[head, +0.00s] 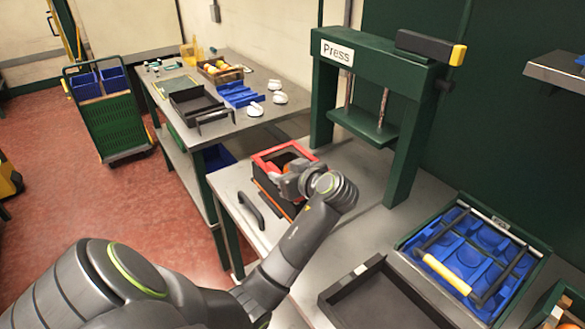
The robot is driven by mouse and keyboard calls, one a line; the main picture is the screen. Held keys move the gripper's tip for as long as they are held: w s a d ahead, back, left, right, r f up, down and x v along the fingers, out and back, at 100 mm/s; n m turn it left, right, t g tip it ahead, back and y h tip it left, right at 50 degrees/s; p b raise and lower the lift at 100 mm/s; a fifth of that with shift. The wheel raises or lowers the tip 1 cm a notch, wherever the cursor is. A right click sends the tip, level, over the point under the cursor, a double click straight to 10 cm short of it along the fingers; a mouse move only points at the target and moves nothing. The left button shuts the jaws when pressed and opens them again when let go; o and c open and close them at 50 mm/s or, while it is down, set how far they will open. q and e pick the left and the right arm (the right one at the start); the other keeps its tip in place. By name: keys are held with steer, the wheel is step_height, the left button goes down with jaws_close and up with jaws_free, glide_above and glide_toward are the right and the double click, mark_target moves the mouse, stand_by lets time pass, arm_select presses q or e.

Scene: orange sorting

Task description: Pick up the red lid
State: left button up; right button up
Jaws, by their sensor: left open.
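A red rectangular rim (268,154), which looks like the red lid, sits on top of a dark box on the grey bench, left of the press. Something orange shows inside it. My left arm reaches in from the bottom left. My left gripper (284,182) is open at the near right side of the red rim and covers part of it. I cannot tell whether its fingers touch the rim. My right gripper is not in view.
A green press (380,70) stands just behind and right. A black tray (385,300) and a blue crate with a yellow handle (447,276) are at the right. A black handle (250,210) is at the bench's front edge. A second table (225,130) holds trays and small items.

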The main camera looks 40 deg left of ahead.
mark_target(275, 169)
arm_select(q)
steer(key=p+x, duration=0.1)
steer(key=x, duration=0.2)
steer(key=shift+a+p, duration=0.3)
steer(key=shift+a, duration=0.1)
steer(key=shift+w+a+f, duration=0.15)
steer(key=shift+a+f, duration=0.15)
steer(key=shift+a, duration=0.05)
steer(key=shift+d, duration=0.1)
jaws_close()
